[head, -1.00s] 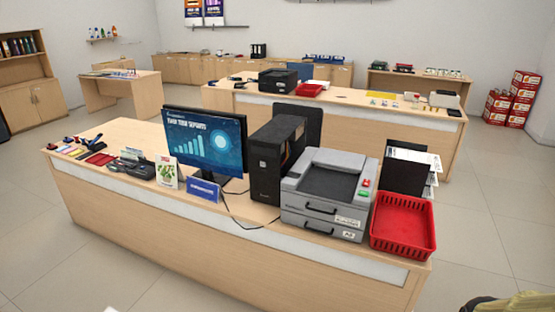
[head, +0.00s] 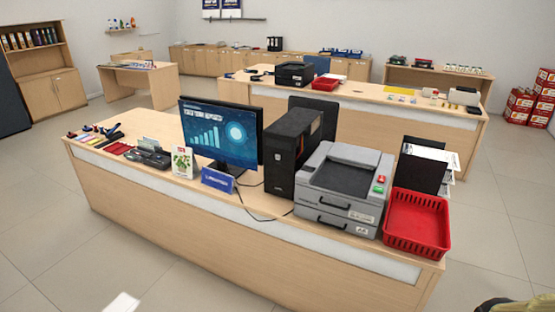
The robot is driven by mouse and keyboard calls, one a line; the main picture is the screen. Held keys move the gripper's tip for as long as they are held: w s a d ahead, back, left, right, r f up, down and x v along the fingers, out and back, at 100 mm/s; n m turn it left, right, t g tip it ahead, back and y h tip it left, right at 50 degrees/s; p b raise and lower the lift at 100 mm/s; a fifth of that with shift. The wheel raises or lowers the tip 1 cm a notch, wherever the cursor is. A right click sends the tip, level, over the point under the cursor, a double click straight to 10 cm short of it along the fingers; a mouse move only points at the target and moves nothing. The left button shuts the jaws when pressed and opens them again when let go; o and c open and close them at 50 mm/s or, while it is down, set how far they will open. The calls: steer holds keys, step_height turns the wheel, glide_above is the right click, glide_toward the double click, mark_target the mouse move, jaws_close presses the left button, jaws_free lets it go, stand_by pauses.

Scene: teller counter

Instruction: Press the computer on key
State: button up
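The computer is a black tower (head: 281,163) standing upright on the near teller counter (head: 150,198), between the monitor and a grey printer. Its narrow front panel faces me; small marks show on it, but the on key is too small to make out. The monitor (head: 220,135) to its left is lit and shows a blue screen with a bar chart. My gripper is not in view, so its state and its place relative to the computer do not show.
A grey printer (head: 340,180) and a red basket (head: 417,222) stand right of the tower.

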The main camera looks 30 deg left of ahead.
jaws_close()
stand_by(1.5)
